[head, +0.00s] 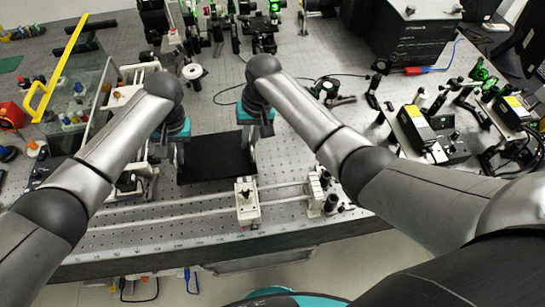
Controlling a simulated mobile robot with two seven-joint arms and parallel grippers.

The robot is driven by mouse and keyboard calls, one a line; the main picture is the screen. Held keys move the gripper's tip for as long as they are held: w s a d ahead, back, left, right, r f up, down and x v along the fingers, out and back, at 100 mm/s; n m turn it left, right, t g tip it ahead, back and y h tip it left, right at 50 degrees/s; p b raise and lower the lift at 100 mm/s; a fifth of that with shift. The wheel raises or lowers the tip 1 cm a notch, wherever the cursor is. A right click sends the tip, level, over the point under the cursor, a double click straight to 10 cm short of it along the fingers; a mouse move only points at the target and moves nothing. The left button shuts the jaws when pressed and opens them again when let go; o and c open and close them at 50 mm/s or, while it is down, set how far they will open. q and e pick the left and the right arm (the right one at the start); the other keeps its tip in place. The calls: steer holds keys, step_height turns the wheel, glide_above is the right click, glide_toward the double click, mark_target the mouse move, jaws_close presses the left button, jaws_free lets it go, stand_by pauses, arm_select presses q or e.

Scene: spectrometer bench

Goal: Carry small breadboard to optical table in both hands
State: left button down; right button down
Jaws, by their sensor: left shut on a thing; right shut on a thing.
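The small breadboard (217,157) is a flat black plate in the middle of the head view. It is over the grey perforated optical table (330,62); I cannot tell whether it touches the surface. My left gripper (179,158) is shut on its left edge and my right gripper (250,147) is shut on its right edge. The breadboard looks about level between them. The arms hide part of the table around it.
A rail with a white carriage (247,200) lies along the front edge. A glass-sided box (80,100) with bottles stands left. Optics mounts (272,40) stand at the back. A black box (412,40) stands back right, and a board with instruments (425,135) lies right.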

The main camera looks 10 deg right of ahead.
arm_select(q)
steer(key=shift+w+d, duration=0.1)
steer(key=shift+d, duration=0.05)
arm_select(e)
steer(key=shift+w+d, duration=0.1)
steer(key=shift+d, duration=0.05)
arm_select(q)
steer(key=shift+f+b, duration=0.25)
steer(key=shift+b, duration=0.05)
arm_select(e)
steer(key=shift+f, duration=0.25)
